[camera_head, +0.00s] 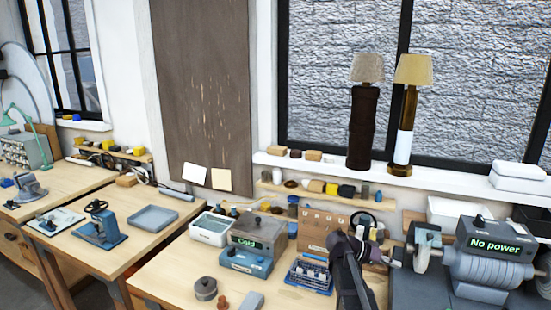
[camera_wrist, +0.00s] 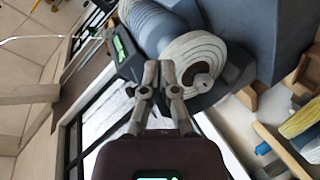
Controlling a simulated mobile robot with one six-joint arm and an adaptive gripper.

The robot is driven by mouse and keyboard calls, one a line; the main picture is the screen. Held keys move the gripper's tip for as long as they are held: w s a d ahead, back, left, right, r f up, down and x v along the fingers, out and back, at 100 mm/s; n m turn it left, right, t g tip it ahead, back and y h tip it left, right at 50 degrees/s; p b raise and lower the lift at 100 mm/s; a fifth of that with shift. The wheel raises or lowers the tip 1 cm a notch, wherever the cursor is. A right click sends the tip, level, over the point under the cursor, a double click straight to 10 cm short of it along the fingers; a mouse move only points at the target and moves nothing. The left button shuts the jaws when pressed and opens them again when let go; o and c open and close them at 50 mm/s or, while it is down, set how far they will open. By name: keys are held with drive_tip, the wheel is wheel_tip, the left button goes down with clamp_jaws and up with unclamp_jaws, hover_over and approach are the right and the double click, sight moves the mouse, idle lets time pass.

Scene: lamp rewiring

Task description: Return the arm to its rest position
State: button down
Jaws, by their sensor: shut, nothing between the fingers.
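My gripper (camera_wrist: 163,72) shows in the wrist view with its two grey fingers close together and nothing held between them. The fingers point at a pale round wheel (camera_wrist: 193,57) on a grey machine; I cannot tell whether they touch it. In the camera_head view my dark arm rises from the bottom edge in front of the bench, left of the same machine (camera_head: 490,268). The gripper end there is small and hard to make out.
The machine's display reads "No power". Left of my arm are a blue rack (camera_head: 309,275), a grey box reading "Cold" (camera_head: 258,232) and a white tray (camera_head: 211,229). Two lamps (camera_head: 365,120) (camera_head: 408,110) stand on the window sill. Bare wood (camera_head: 170,278) shows at the bench's front left.

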drive_tip(key=s+a+f+n+t+y, duration=0.1)
drive_tip(key=s+a+f+n+y, duration=0.3)
drive_tip(key=a, duration=0.5)
drive_tip(key=s+a+f+n+t+y, duration=0.1)
drive_tip(key=s+a+f+n+y, duration=0.4)
drive_tip(key=s+a+f+y, duration=0.3)
drive_tip(key=shift+s+a+f+t+y, duration=0.35)
drive_tip(key=shift+s+a+y, duration=0.45)
drive_tip(key=shift+a+y, duration=0.25)
drive_tip(key=shift+d, duration=0.15)
